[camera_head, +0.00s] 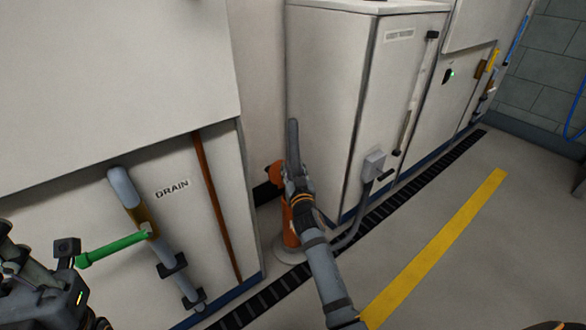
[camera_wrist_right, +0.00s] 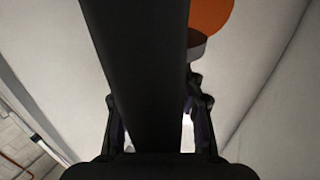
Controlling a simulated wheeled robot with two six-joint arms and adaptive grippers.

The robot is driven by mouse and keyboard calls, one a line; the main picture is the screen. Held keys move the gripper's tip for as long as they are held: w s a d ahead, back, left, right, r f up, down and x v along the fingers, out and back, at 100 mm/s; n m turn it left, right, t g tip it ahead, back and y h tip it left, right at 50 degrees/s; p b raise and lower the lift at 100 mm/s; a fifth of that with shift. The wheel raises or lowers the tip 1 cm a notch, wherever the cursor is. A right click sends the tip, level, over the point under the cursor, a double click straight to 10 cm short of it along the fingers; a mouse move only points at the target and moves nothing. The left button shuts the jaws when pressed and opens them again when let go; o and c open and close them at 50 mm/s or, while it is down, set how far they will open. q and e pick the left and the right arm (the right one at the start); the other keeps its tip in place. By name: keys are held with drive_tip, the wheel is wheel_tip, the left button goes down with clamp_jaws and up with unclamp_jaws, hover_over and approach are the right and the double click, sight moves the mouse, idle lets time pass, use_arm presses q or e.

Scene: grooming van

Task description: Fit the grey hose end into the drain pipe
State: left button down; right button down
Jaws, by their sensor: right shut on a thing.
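My right gripper (camera_head: 298,187) is shut on a long grey piece, the hose end (camera_head: 293,140), which points upward in the head view. In the right wrist view the same piece (camera_wrist_right: 145,70) runs dark between the fingers of the gripper (camera_wrist_right: 160,120). An upright orange pipe (camera_head: 290,232) stands just beside and behind this gripper, partly hidden by it. A grey pipe with a yellow band (camera_head: 123,187) is fixed beside the word DRAIN at left. My left gripper (camera_head: 67,260) is at a green bar reaching that pipe; its fingers are not clear.
A white cabinet (camera_head: 325,90) stands close behind the right gripper. A grey hose (camera_head: 358,232) drops from a grey box (camera_head: 374,163) on the cabinet front. A dark floor grate (camera_head: 415,180) runs along the cabinets. The floor around the yellow stripe (camera_head: 440,245) is clear.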

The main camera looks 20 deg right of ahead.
idle(0.9)
drive_tip(key=shift+f+b, duration=0.1)
drive_tip(key=shift+b, duration=0.25)
drive_tip(key=shift+f+b, duration=0.7)
drive_tip(key=shift+b, duration=0.05)
drive_tip(key=shift+f, duration=0.2)
drive_tip(key=shift+f+b, duration=1.35)
drive_tip(key=shift+b, duration=0.25)
drive_tip(key=shift+s+f+b, duration=0.15)
drive_tip(key=shift+f+b, duration=0.65)
drive_tip(key=shift+b, duration=0.2)
